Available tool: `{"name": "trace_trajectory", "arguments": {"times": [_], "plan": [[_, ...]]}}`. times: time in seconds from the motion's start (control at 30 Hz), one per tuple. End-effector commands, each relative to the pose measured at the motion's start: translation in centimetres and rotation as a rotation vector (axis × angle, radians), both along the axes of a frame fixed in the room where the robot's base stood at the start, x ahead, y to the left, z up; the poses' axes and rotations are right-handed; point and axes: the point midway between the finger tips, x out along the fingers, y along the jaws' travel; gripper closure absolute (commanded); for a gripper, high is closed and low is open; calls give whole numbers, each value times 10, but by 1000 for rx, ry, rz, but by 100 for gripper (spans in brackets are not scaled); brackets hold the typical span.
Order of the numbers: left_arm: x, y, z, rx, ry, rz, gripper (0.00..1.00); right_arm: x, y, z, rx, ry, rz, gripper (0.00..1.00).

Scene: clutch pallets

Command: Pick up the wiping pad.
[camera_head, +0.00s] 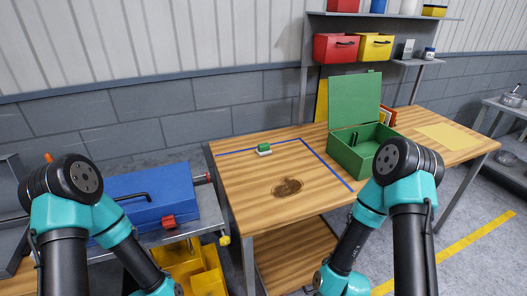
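The wiping pad (264,149) is a small block with a green top and a pale base. It lies on the wooden workbench (240,190), towards the back left, close to a blue line. A dark brown stain (287,187) marks the bench top in front of it. My two arms rise at the lower left and lower right of the view, both apart from the pad. Neither gripper's fingers can be made out. Nothing is seen touching the pad.
An open green box (354,152) stands on the bench to the right. A blue toolbox (150,192) sits on a lower surface at left. Red (336,48) and yellow (376,47) bins hang behind. The bench between pad and stain is clear.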

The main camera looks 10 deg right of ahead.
Motion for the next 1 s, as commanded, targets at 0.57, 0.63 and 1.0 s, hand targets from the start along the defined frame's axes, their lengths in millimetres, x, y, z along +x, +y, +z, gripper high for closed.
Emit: {"name": "trace_trajectory", "arguments": {"times": [0.57, 0.63, 1.0], "plan": [[0, 0, 0, 0, 0, 0, 57, 0, 0, 0, 0, 0, 0, 21], [0, 0, 0, 0, 0, 0, 57, 0, 0, 0, 0, 0, 0, 14], [0, 0, 0, 0, 0, 0, 57, 3, -4, 1, 0, -2, -4, 6]]}}
